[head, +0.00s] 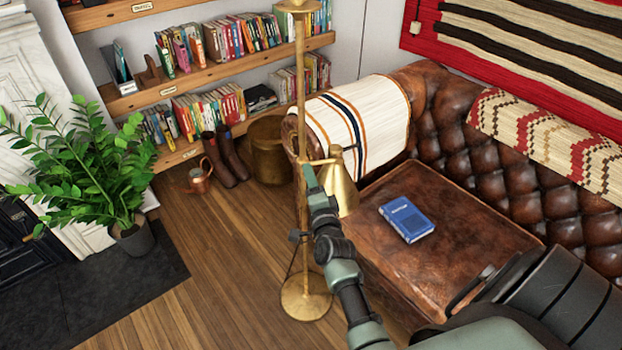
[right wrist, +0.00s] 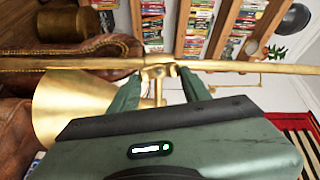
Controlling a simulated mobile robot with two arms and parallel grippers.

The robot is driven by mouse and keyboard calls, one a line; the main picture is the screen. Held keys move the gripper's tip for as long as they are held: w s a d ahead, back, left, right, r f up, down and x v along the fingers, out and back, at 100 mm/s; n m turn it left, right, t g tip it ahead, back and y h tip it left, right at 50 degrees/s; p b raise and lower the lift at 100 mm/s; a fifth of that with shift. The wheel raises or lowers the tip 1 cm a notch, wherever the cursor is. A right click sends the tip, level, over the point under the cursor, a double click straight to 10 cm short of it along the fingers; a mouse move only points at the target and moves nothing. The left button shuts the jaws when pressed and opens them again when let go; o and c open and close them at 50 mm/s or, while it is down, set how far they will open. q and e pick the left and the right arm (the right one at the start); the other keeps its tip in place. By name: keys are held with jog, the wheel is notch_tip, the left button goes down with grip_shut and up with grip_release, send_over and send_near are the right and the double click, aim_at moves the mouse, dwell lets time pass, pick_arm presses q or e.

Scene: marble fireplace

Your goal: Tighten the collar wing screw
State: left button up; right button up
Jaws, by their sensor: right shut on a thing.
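A brass floor lamp's pole (head: 302,90) stands upright in front of the leather sofa. Its brass shade (head: 341,190) hangs from a short arm at the collar, and the shade also shows in the right wrist view (right wrist: 75,110). The collar (right wrist: 158,72) is on the pole, between my fingertips in that view. My right gripper (head: 309,172) is at the pole just left of the shade, its green fingers also in the right wrist view (right wrist: 160,76). It is shut on the collar's wing screw, which the fingers mostly hide. My left gripper is not in view.
A blue book (head: 406,218) lies on the sofa seat (head: 450,230). A potted plant (head: 85,175) stands at the left, with a copper mug (head: 199,181), boots (head: 226,158) and a brass bin (head: 268,150) behind the lamp. Wooden floor left of the lamp is clear.

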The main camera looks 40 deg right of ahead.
jog(key=shift+w+a+f+m, duration=0.1)
jog(key=shift+a+m, duration=0.05)
jog(key=shift+m, duration=0.95)
jog(key=o, duration=1.4)
jog(key=shift+w, duration=0.1)
jog(key=shift+c, duration=0.2)
jog(key=p+v, duration=0.2)
jog(key=v, duration=0.6)
